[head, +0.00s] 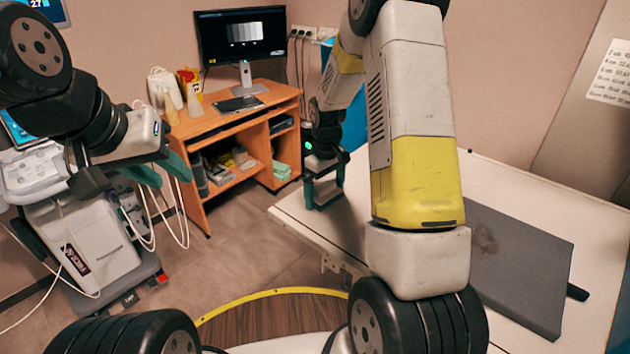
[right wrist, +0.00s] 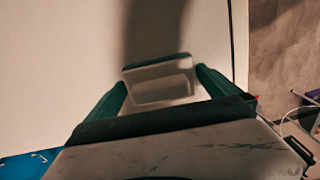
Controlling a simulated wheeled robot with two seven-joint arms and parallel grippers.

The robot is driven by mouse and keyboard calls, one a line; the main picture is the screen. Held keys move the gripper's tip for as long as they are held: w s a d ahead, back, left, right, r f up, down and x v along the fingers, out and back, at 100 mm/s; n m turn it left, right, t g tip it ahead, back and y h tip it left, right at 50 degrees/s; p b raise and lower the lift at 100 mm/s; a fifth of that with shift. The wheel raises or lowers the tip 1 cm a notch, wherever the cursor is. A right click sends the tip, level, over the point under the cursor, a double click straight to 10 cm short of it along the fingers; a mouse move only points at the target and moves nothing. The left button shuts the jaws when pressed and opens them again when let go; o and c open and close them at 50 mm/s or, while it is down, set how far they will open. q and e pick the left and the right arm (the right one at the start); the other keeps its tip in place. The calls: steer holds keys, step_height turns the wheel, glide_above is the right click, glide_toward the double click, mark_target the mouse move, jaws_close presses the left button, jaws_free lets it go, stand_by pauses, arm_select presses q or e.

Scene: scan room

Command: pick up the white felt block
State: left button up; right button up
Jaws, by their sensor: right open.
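The white felt block (right wrist: 158,84) shows in the right wrist view as a pale block with a darker top edge, over the white table top. My right gripper (right wrist: 162,88) is open, with one teal finger on each side of it. I cannot tell whether the fingers touch it. In the head view my right gripper (head: 325,190) points down at the table's left edge area, and the block is hard to make out there. My left gripper (head: 160,172) is at the left, its teal fingers apart and nothing seen between them, well away from the table.
The white table (head: 350,225) bears a dark grey pad (head: 520,270) to the right, partly behind my right arm. A wooden desk (head: 235,110) with a monitor (head: 242,35) stands at the back. A medical cart (head: 95,235) stands at the left, near my left gripper.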

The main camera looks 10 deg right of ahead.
mark_target(325, 186)
steer(key=shift+c, duration=0.4)
steer(key=c, duration=1)
steer(key=shift+c, duration=0.2)
steer(key=shift+r, duration=0.5)
steer(key=r, duration=0.2)
steer(key=shift+s+r, duration=0.35)
steer(key=shift+r, duration=0.05)
steer(key=s, duration=0.5)
steer(key=s+a+r, duration=0.1)
steer(key=s, duration=0.4)
steer(key=s+a, duration=0.1)
steer(key=s, duration=0.4)
steer(key=shift+s+a+r, duration=0.1)
steer(key=shift+r, duration=0.05)
